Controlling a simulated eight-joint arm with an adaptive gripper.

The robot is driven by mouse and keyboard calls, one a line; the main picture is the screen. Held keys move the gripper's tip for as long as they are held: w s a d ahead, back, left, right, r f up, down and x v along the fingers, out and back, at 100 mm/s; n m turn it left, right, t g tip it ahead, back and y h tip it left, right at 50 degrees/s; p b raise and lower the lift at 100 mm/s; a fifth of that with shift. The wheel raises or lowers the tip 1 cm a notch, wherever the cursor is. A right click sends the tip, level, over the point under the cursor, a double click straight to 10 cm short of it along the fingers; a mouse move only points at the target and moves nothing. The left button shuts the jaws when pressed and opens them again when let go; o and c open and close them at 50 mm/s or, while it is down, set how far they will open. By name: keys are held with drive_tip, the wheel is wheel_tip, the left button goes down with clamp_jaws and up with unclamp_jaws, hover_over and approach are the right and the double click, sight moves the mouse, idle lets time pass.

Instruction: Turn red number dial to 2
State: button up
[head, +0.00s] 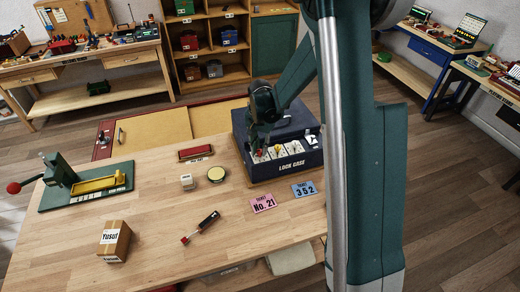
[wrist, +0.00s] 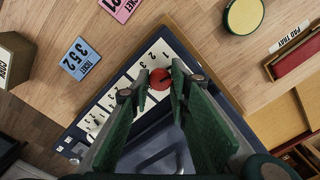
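The red number dial (wrist: 160,79) sits on the lock case (head: 285,165), at the left end of its front row of dials in the head view. A dark mark shows on its face in the wrist view. White strips with black numbers, a 2 and a 3 among them, lie beside it. My gripper (wrist: 161,85) points down at the dial, one fingertip on each side of it. The fingertips look very close to its edges, but whether they press on it I cannot tell. In the head view my gripper (head: 262,143) partly hides the dial.
More dials on white plates run along the case. A pink ticket (head: 263,203) and a blue ticket (head: 304,189) lie in front of it.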

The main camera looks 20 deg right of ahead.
drive_tip(key=shift+n+b, duration=0.4)
drive_tip(key=shift+f+n+b, duration=0.15)
drive_tip(key=shift+n+b, duration=0.8)
drive_tip(key=shift+n, duration=0.25)
drive_tip(key=n+b, duration=0.2)
drive_tip(key=n, duration=0.2)
drive_tip(key=shift+n+b, duration=0.3)
drive_tip(key=n+b, duration=0.1)
drive_tip(key=n, duration=0.3)
drive_tip(key=shift+b, duration=0.4)
drive_tip(key=n+b, duration=0.1)
drive_tip(key=n, duration=0.2)
drive_tip(key=shift+n, duration=0.4)
drive_tip(key=o, duration=0.9)
drive_tip(key=shift+r, duration=0.25)
